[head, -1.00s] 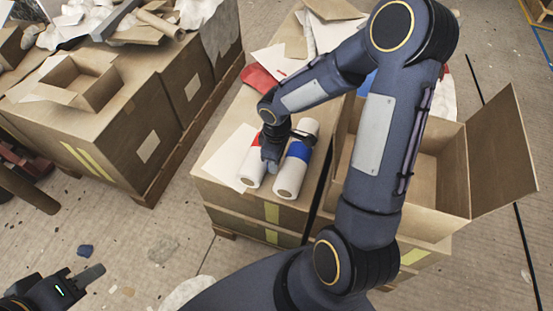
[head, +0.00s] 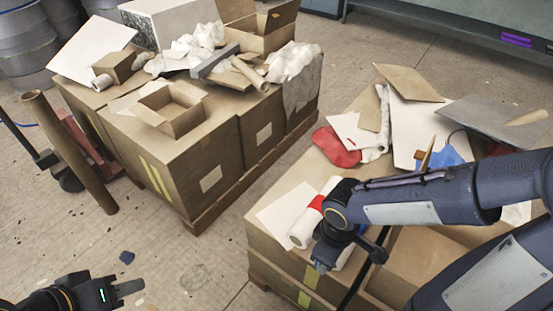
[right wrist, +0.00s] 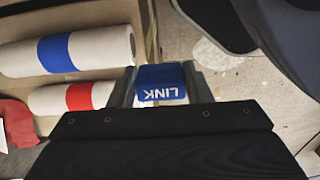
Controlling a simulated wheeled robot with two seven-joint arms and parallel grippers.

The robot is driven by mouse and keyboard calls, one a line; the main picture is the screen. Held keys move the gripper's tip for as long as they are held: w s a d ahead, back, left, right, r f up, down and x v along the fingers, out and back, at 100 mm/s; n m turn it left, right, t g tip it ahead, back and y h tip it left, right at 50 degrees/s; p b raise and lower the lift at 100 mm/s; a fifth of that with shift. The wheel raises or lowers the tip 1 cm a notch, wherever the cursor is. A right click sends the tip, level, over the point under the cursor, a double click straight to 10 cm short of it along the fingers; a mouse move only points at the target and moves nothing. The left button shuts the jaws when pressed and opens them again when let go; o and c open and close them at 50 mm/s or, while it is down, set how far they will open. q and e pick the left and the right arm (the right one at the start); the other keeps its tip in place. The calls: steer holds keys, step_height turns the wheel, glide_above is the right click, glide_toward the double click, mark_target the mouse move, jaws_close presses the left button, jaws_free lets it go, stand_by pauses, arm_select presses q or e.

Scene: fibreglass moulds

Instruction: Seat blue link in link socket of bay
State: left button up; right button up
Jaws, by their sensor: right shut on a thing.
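The blue link (right wrist: 160,76), a small block marked LINK, is held between the fingers of my right gripper (right wrist: 161,90) in the right wrist view. In the head view my right gripper (head: 325,255) hangs over the near edge of the carton stack, in front of the rolls; its wrist hides the blue link there. My left gripper (head: 128,288) is at the lower left over the floor, apart from everything; I cannot tell its finger gap. I cannot make out a bay or link socket in either view.
A white roll with a red band (head: 305,224) lies on the cartons (head: 275,246); a blue-banded roll (right wrist: 95,48) lies beside it. A red cloth (head: 335,148) and loose sheets lie behind. Another carton stack (head: 190,150) stands left. Open floor lies at the lower left.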

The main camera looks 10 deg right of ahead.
steer(key=w+d+r+m, duration=0.15)
steer(key=w+m, duration=0.25)
steer(key=w, duration=0.6)
steer(key=w+r+m, duration=0.2)
steer(key=w+m, duration=0.2)
steer(key=w, duration=0.6)
step_height(320, 180, up, 7)
steer(key=s+p, duration=0.3)
steer(key=p, duration=1.3)
